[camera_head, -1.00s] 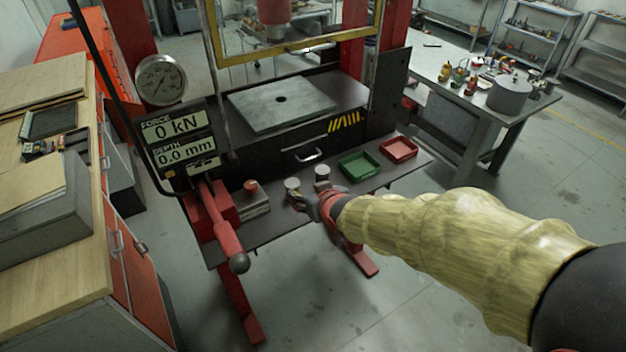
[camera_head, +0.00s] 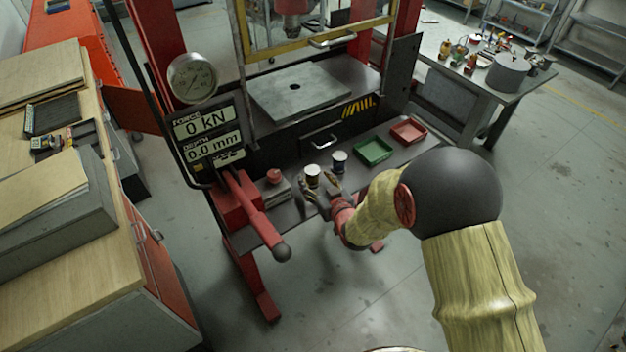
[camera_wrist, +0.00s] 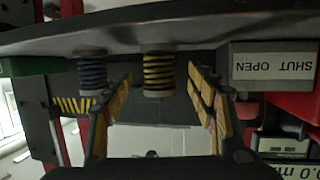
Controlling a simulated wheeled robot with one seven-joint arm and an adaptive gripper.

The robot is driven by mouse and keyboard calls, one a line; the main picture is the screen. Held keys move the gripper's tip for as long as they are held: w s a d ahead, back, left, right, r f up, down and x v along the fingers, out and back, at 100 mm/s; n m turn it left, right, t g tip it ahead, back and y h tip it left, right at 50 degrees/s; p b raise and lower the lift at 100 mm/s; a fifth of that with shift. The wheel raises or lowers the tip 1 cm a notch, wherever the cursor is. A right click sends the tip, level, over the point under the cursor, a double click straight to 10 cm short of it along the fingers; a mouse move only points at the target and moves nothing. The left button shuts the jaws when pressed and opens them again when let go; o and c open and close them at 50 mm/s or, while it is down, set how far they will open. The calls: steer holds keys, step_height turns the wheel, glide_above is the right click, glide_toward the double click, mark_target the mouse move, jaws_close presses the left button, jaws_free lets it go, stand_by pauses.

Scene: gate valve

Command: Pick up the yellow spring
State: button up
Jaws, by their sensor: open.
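The yellow spring (camera_wrist: 158,72) stands on the press shelf, with grey end caps, and appears upside down in the wrist view. In the head view it is a small pale-topped cylinder (camera_head: 312,174) at the shelf's front. My gripper (camera_head: 318,188) is open and low at the shelf edge, right by this spring. In the wrist view my two yellow-padded fingers (camera_wrist: 160,85) stand on either side of the spring, with gaps on both sides. I cannot tell whether the spring is fully between the pads or just beyond the tips.
A blue spring (camera_wrist: 92,75) stands close beside the yellow one, near one finger; it also shows in the head view (camera_head: 339,162). A block marked SHUT and OPEN (camera_wrist: 273,67) is on the other side. Green (camera_head: 373,150) and red (camera_head: 408,130) trays lie farther right. A red lever (camera_head: 258,215) juts out left.

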steer(key=x, duration=0.3)
steer(key=shift+w+f, duration=0.1)
steer(key=shift+w, duration=0.15)
steer(key=shift+c, duration=1)
jaws_close()
